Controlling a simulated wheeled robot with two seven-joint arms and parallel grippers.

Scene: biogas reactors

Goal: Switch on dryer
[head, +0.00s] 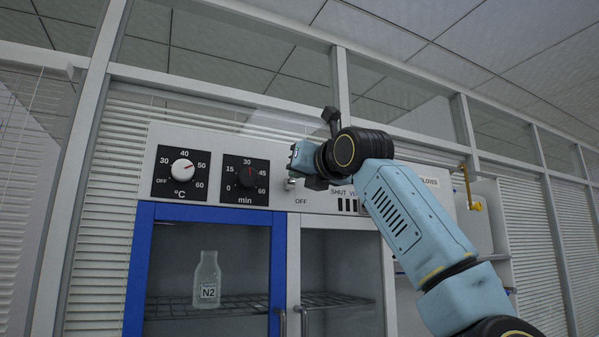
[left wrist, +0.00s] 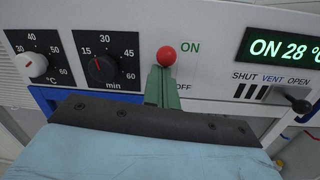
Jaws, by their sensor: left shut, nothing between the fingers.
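The dryer's control panel (left wrist: 215,55) has a lever with a red ball (left wrist: 166,56) beside the green word ON. The display (left wrist: 288,52) reads ON 28 °C in green. My left gripper (left wrist: 162,75) is shut and empty, its green fingers right below the red ball; I cannot tell whether they touch it. In the head view, my left gripper (head: 300,158) is in front of the panel above the OFF label and hides the ball and display. The dryer's blue-framed door (head: 140,270) is shut. My right gripper is not in view.
A temperature dial (head: 182,169) and a timer dial (head: 247,178) are left of the gripper. A vent lever (left wrist: 297,103) is at the right. A bottle labelled N2 (head: 207,280) stands on a rack behind the glass. A yellow tap-like fitting (head: 470,190) is further right.

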